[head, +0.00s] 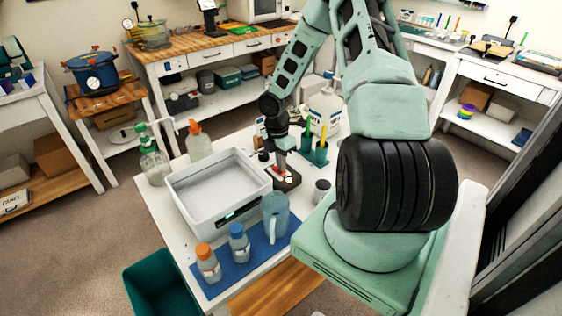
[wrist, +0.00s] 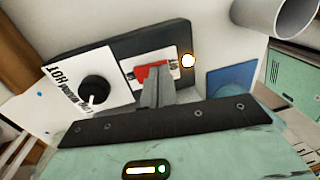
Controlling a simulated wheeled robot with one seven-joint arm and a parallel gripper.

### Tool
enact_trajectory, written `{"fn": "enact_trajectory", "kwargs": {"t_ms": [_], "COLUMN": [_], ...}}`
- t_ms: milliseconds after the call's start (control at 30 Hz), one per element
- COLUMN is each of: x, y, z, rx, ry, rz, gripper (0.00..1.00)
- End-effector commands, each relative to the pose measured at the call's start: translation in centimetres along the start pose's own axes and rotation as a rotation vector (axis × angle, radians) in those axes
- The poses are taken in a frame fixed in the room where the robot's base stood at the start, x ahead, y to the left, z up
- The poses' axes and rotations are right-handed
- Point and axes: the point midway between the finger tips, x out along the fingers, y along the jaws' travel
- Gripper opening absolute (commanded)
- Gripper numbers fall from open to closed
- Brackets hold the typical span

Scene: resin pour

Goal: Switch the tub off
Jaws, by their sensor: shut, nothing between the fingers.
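The white tub (head: 215,193) stands on the white table, with a small lit green display on its front. A black control box (head: 290,181) sits to the right of the tub; it also fills the upper middle of the wrist view (wrist: 122,52). The box carries a red switch (wrist: 151,72) on a white plate, a black knob (wrist: 95,89) with HOT and WARM marks, and a glowing amber lamp (wrist: 188,60). My gripper (head: 282,162) is shut and empty, over the box. In the wrist view its fingertips (wrist: 153,84) are at the red switch, partly hiding it; contact is unclear.
A green holder (head: 316,154) with upright sticks and a white jug (head: 325,112) stand behind the box. A grey cup (head: 322,190) is to its right. A blue pitcher (head: 275,217) and two capped bottles stand on a blue mat (head: 222,281) in front.

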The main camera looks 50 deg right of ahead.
Motion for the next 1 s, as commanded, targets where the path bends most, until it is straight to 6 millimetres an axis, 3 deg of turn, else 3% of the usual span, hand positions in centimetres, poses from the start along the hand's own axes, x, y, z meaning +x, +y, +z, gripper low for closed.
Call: {"fn": "enact_trajectory", "kwargs": {"t_ms": [667, 1000], "x": [0.8, 0.5], "y": [-0.3, 1.2], "z": [-0.1, -0.1], "rx": [-0.001, -0.003], "ry": [0.003, 0.005], "rz": [-0.004, 0.002], "gripper": [0.00, 0.00]}}
